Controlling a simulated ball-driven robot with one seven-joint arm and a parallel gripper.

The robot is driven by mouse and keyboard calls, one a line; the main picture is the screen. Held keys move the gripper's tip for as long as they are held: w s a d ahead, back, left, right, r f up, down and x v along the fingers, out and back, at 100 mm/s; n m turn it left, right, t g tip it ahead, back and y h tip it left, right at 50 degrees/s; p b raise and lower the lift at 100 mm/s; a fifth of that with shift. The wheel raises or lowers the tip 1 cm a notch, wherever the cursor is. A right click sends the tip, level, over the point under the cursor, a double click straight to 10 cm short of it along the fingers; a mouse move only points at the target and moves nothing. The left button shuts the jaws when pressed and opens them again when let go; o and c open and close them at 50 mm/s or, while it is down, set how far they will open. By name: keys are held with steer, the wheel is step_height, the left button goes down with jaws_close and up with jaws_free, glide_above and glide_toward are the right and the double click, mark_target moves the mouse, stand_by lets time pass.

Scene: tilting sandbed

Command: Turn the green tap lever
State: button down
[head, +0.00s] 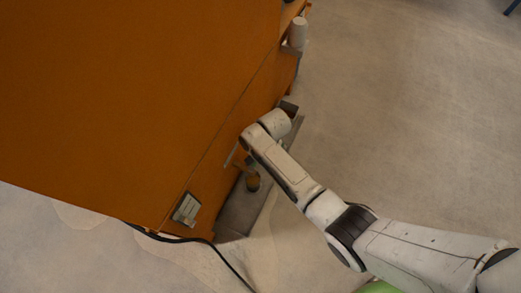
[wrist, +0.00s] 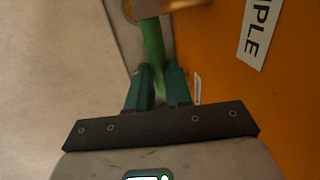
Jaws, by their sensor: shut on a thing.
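The green tap lever (wrist: 153,45) runs down from the brass tap (wrist: 150,8) at the top of the wrist view. My gripper (wrist: 158,76) has its two teal fingers on either side of the lever's lower end and is shut on it. The fingers hide part of that end. My gripper is mostly hidden behind my arm there, and the lever cannot be made out clearly.
The orange cabinet (head: 130,90) fills the left of the head view. A grey ledge (head: 238,214) runs below the tap. A small switch panel (head: 187,208) and a black cable (head: 232,268) are near the lower corner. A white cylinder (head: 299,31) stands farther up. Floor (head: 420,110) at right is clear.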

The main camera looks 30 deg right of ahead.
steer(key=c, duration=1)
jaws_free()
steer(key=shift+c, duration=0.2)
step_height(320, 180, up, 11)
steer(key=s+d+p, duration=0.1)
steer(key=p, duration=0.3)
steer(key=shift+s+f, duration=0.2)
steer(key=shift+s, duration=0.15)
steer(key=shift+s+d, duration=0.1)
